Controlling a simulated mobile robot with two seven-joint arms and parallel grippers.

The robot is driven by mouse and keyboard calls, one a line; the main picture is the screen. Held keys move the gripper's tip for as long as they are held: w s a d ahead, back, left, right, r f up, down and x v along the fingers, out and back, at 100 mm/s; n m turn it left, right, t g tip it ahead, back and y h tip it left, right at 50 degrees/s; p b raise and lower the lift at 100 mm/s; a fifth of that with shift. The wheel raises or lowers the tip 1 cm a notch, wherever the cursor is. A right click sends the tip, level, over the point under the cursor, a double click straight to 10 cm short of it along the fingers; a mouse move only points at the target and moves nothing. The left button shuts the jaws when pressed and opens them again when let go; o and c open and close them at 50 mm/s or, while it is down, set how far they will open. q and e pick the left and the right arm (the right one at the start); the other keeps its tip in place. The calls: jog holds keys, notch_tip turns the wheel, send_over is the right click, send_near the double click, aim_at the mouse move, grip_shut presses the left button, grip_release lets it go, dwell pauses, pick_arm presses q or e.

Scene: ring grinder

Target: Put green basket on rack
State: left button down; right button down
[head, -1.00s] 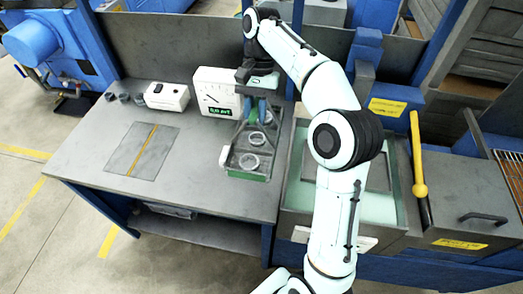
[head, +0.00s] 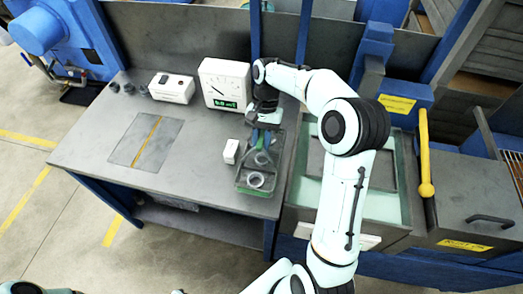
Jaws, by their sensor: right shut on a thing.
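The green basket (head: 240,189) is a small tray with a green rim and a tall green handle. It holds clear rings (head: 256,180) and is at the right end of the grey bench, near its front edge. My right gripper (head: 263,136) points down and is shut on the basket's handle. I cannot tell whether the basket's bottom touches the bench. My left gripper is not in view. I cannot make out a rack for certain.
A white dial gauge (head: 225,83), a white box (head: 172,88) and a small white block (head: 231,152) stand on the bench. Several dark rings (head: 128,89) lie at the back left. A water tank (head: 308,190) is right of the bench. The bench's left half is mostly clear.

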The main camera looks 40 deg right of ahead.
jog(key=shift+f, duration=2.55)
jog(key=c, duration=1)
grip_release()
jog(key=shift+o, duration=0.2)
